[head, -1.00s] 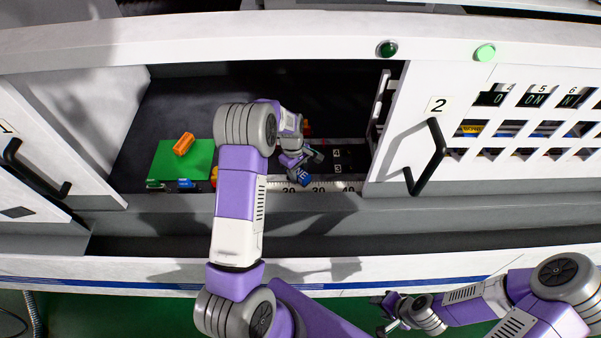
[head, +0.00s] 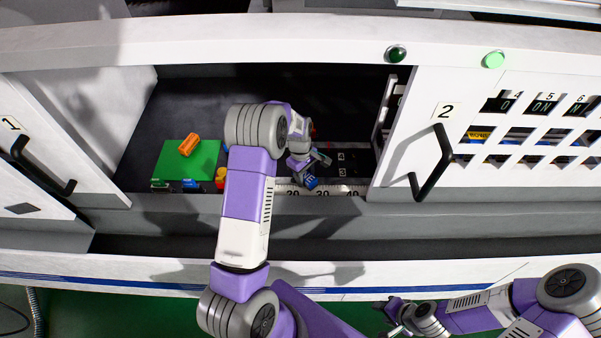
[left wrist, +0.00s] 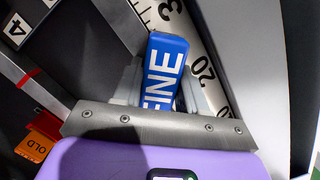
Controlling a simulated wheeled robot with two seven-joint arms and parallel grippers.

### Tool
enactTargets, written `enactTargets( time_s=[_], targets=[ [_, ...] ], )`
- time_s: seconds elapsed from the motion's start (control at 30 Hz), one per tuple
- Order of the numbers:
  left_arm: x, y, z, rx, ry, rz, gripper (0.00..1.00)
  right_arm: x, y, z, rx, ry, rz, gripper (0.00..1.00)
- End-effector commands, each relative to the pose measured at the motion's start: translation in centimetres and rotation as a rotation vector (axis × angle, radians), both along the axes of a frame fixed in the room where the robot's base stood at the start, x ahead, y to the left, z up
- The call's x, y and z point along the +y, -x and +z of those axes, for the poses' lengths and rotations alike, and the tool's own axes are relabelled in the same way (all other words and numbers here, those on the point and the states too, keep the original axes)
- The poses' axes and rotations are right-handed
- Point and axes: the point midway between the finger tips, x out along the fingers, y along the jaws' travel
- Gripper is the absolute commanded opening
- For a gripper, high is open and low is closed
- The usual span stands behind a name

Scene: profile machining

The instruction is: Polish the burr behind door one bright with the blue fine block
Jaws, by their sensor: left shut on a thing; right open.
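My left gripper (head: 309,172) reaches through the opening between doors 1 and 2. It is shut on the blue fine block (head: 311,183), which sits just behind the ruler scale at the front of the opening. In the left wrist view the block (left wrist: 166,72) shows the word FINE between the fingers, close beside the ruler. Door one (head: 22,165) stands at the left with its black handle. The burr cannot be made out. My right gripper (head: 396,318) is open and empty, low in front of the machine.
A green mat (head: 178,165) bears an orange block (head: 188,144); small coloured items lie along its front edge. The ruler (head: 342,190) runs along the sill. Door 2 (head: 400,150) bounds the opening at right. An orange tag marked OLD (left wrist: 38,146) shows in the left wrist view.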

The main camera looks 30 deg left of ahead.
Motion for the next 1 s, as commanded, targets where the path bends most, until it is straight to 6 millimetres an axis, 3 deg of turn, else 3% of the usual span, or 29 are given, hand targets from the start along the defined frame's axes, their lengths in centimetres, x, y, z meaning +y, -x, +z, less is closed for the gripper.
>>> enactTargets(
  time_s=[0.1, 0.2, 0.8, 1.0],
  targets=[
    [-1.0, 0.0, 0.0, 0.001, 0.004, -0.001, 0.13, 0.0, 0.0, 0.2, 0.000, 0.000, 0.000, 0.43],
    [-0.8, -0.1, 2.3, -0.005, 0.003, 0.000, 0.13, 0.0, 0.0, 1.1, 0.000, 0.000, 0.000, 0.43],
    [-0.5, 0.1, 7.5, -0.001, 0.002, 0.006, 0.13, 0.0, 0.0, 4.9, 0.000, 0.000, 0.000, 0.43],
    [-0.5, 0.2, 8.2, -0.001, 0.002, 0.006, 0.13, 0.0, 0.0, 5.3, 0.000, 0.000, 0.000, 0.43]
  ],
)
